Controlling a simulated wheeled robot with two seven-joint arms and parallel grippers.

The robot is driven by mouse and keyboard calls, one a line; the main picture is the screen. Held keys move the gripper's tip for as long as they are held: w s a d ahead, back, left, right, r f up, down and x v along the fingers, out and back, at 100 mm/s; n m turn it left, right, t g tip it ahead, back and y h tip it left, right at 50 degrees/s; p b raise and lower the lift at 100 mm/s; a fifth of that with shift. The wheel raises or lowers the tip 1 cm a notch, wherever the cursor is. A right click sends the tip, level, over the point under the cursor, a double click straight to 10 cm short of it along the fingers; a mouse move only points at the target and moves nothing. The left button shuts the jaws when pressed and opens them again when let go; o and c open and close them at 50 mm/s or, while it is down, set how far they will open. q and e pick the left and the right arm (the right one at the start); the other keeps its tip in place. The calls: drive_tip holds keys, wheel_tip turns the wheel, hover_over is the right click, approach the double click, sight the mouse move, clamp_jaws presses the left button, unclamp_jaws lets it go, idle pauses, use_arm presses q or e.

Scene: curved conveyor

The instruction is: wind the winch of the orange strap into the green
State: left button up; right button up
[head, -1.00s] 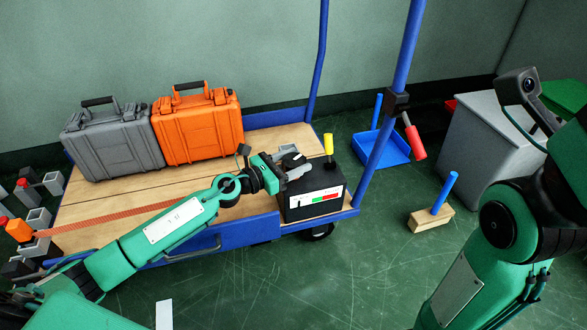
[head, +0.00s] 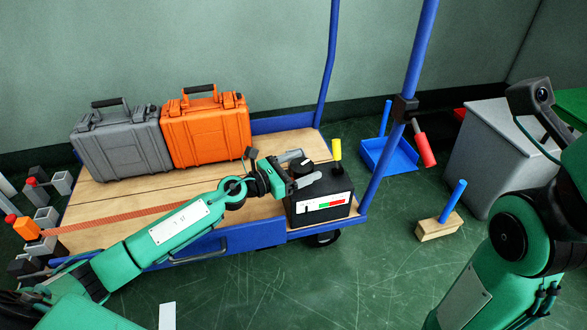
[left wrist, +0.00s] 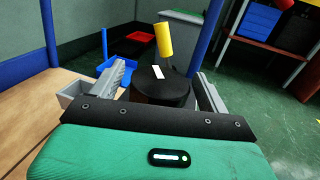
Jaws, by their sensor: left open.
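The winch (head: 318,205) is a black box at the right end of the cart, with a white, red and green gauge (head: 325,204) on its front. A small dark pointer shows in the gauge's white part, left of the red. A yellow-topped handle (head: 337,150) stands upright beside a round black knob (left wrist: 160,88) with a white mark. My left gripper (head: 299,168) is open, its fingers on either side of the knob; contact cannot be told. The orange strap (head: 130,222) runs along the deck and passes behind my left arm.
An orange case (head: 207,132) and a grey case (head: 122,146) stand on the wooden deck. A blue post (head: 412,75) with a red-gripped lever (head: 425,150) rises right of the winch. A wooden block with a blue peg (head: 437,229) and a grey bin (head: 487,150) are on the floor.

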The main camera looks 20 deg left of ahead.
use_arm(q)
drive_tip(key=p+v, duration=0.2)
drive_tip(key=v, duration=1.1)
drive_tip(key=shift+s+a, duration=0.25)
drive_tip(key=shift+s, duration=0.05)
